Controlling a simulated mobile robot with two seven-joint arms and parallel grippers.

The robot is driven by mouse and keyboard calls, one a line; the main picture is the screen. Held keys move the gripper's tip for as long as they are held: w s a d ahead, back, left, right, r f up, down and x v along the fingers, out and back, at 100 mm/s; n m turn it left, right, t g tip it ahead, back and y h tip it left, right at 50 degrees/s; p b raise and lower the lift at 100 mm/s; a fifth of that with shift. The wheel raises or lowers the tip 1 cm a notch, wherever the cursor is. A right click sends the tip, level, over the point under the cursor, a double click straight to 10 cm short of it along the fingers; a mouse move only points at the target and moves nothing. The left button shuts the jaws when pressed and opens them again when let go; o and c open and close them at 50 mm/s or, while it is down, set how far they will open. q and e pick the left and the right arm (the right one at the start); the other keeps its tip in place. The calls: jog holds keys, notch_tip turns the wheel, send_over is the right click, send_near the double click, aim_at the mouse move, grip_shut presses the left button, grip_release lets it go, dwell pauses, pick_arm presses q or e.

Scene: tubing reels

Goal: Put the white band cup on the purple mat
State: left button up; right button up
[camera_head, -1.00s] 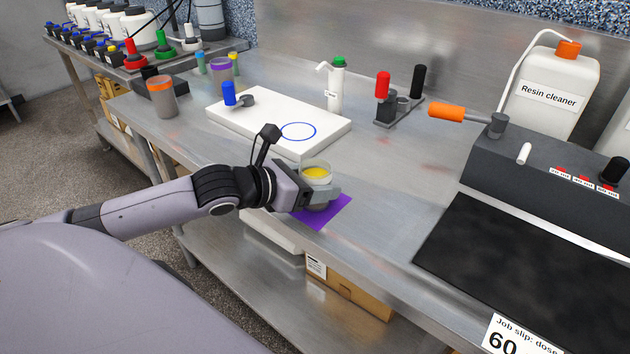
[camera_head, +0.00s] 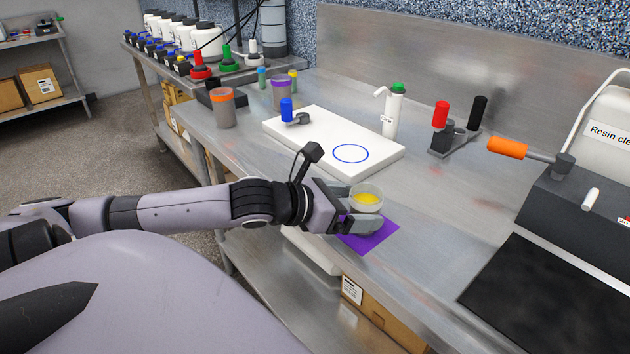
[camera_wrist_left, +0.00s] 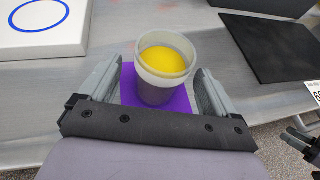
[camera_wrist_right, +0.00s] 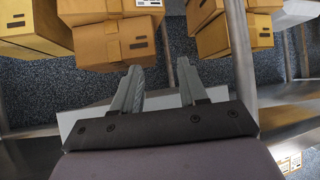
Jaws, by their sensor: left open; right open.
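The white band cup (camera_head: 367,197), a clear-white cup with yellow contents, stands upright on the purple mat (camera_head: 372,242) near the bench's front edge. In the left wrist view the cup (camera_wrist_left: 165,65) stands between my left fingers, with the mat (camera_wrist_left: 181,101) showing around its base. My left gripper (camera_head: 360,219) is open around the cup, with a gap on each side in the left wrist view (camera_wrist_left: 162,92). Part of the cup's lower side is hidden by a finger in the head view. My right gripper (camera_wrist_right: 160,85) is open and empty, below bench height near cardboard boxes.
A white board with a blue ring (camera_head: 340,140) lies behind the cup. An orange-banded cup (camera_head: 223,108) and a purple-banded cup (camera_head: 281,95) stand further left. A pump bottle (camera_head: 394,110), a red-handled fixture (camera_head: 441,115) and a black mat (camera_head: 550,295) are rightward.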

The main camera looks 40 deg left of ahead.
aim_at(352, 207)
pick_arm(q)
jog(key=shift+v, duration=1.25)
jog(key=shift+s+r, duration=0.15)
jog(key=shift+s, duration=0.25)
jog(key=p+v, duration=0.2)
jog(key=v, duration=0.4)
jog(key=shift+a+p, duration=0.15)
jog(key=shift+p, duration=0.25)
jog(key=s+a+f+n+g+y, duration=0.1)
jog(key=s+a+f+n+y, duration=0.15)
jog(key=f+n, duration=0.7)
jog(key=s+a+f+n+y, duration=0.1)
jog(key=s+f+n, duration=0.2)
jog(key=f+n, duration=0.65)
jog(key=s+d+f+n, duration=0.1)
jog(key=d+f+n, duration=0.2)
jog(key=d+n, duration=0.5)
jog(key=s+d+f+n+g+h, duration=0.1)
jog(key=d+f+n, duration=0.3)
jog(key=d+n, duration=0.5)
jog(key=shift+s+f+n, duration=0.15)
jog(key=shift+s+n, duration=0.05)
jog(key=shift+n, duration=0.5)
